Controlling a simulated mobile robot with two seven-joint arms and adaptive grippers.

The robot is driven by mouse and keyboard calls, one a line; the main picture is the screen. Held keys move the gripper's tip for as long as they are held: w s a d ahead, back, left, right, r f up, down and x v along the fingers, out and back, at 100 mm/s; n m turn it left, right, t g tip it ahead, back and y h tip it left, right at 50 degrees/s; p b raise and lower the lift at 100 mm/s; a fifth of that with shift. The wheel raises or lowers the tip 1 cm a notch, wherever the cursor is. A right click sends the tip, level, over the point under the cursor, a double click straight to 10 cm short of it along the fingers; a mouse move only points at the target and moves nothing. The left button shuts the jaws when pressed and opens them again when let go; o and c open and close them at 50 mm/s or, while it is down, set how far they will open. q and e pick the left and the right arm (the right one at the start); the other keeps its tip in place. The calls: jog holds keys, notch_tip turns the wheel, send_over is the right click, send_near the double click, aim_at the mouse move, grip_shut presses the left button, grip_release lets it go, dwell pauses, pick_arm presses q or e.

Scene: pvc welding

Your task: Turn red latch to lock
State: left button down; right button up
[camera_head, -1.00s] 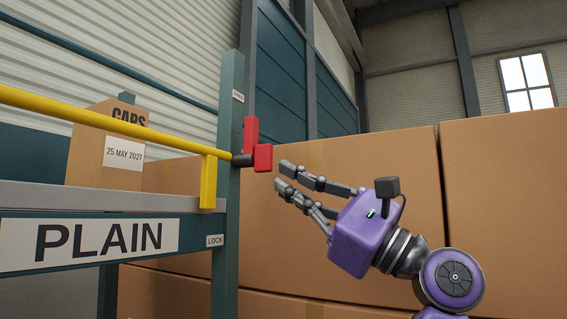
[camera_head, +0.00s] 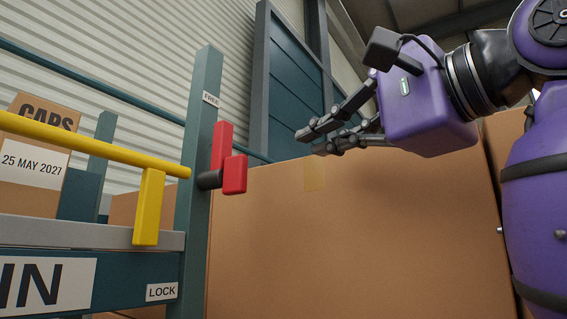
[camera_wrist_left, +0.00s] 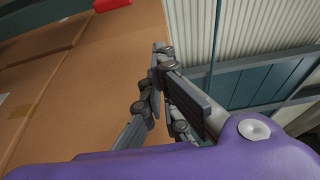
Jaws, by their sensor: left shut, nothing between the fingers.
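The red latch (camera_head: 234,174) sits on a dark pivot on the side of the teal post (camera_head: 196,130). Its longer arm points up, toward the FREE label (camera_head: 210,99). A red piece, likely the latch (camera_wrist_left: 112,4), shows at the top edge of the left wrist view, beyond the fingers (camera_wrist_left: 160,60). My right gripper is not in view.
A yellow bar (camera_head: 90,143) with a hanging yellow tab (camera_head: 149,205) runs left from the post. A CAPS box (camera_head: 40,150) stands behind it. Large cardboard boxes (camera_head: 350,240) fill the background. Open space lies between latch and fingers.

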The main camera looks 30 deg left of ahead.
aim_at(225, 157)
pick_arm(q)
jog(key=a+p, duration=0.2)
jog(key=a, duration=0.7)
jog(key=shift+s+a, duration=0.25)
jog(key=shift+s, duration=0.1)
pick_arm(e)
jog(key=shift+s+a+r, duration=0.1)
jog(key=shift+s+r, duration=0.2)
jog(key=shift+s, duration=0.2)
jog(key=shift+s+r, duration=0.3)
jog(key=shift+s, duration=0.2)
pick_arm(q)
jog(key=shift+a, duration=0.1)
